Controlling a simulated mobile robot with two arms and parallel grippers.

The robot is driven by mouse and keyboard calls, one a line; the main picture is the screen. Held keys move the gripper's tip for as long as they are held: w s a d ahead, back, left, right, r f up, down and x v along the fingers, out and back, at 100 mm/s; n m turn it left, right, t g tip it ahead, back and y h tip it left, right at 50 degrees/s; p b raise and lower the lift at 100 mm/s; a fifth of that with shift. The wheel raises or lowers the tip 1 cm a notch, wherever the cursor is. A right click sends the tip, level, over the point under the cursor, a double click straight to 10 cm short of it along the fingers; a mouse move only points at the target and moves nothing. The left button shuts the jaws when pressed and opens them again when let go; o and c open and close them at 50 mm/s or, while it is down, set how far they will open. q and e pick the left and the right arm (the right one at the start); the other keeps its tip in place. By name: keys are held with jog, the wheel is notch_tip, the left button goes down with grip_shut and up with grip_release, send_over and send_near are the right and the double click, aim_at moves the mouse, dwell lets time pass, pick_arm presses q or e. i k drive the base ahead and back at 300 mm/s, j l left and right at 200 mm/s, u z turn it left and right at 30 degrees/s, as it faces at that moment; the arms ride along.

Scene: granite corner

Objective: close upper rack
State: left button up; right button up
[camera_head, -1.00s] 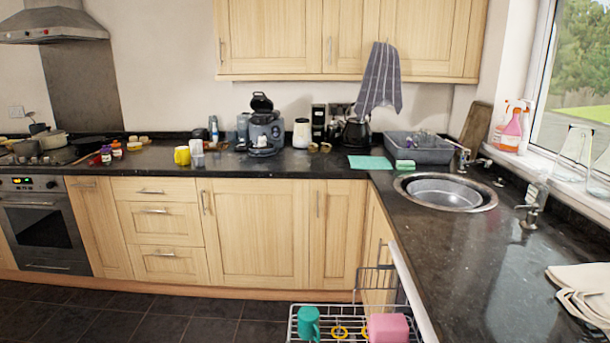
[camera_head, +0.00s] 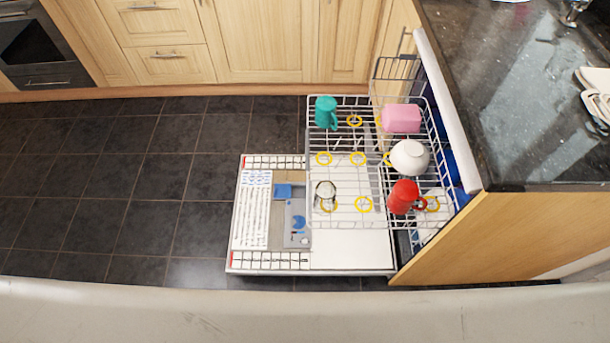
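The upper rack (camera_head: 345,209) is a white wire rack, pulled out to the left from the dishwasher under the counter. It holds a teal mug (camera_head: 326,113), a pink box-like item (camera_head: 402,118), a white bowl (camera_head: 409,157), a red mug (camera_head: 403,196) and a clear glass (camera_head: 325,190). Several yellow rings show in it. The open dishwasher door (camera_head: 350,252) lies flat below the rack and sticks out further left. Neither of my grippers is in view.
The dark granite counter (camera_head: 500,110) overhangs the dishwasher on the right, with a wooden end panel (camera_head: 500,235) below it. Wooden cabinets (camera_head: 262,45) run along the back. The dark tiled floor (camera_head: 130,190) left of the door is clear.

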aim_at(372, 161)
jog(key=k+l+u, duration=0.1)
jog(key=u, duration=0.25)
jog(key=k+u, duration=0.1)
jog(key=u, duration=0.25)
jog(key=k+l+u, duration=0.1)
jog(key=u, duration=0.25)
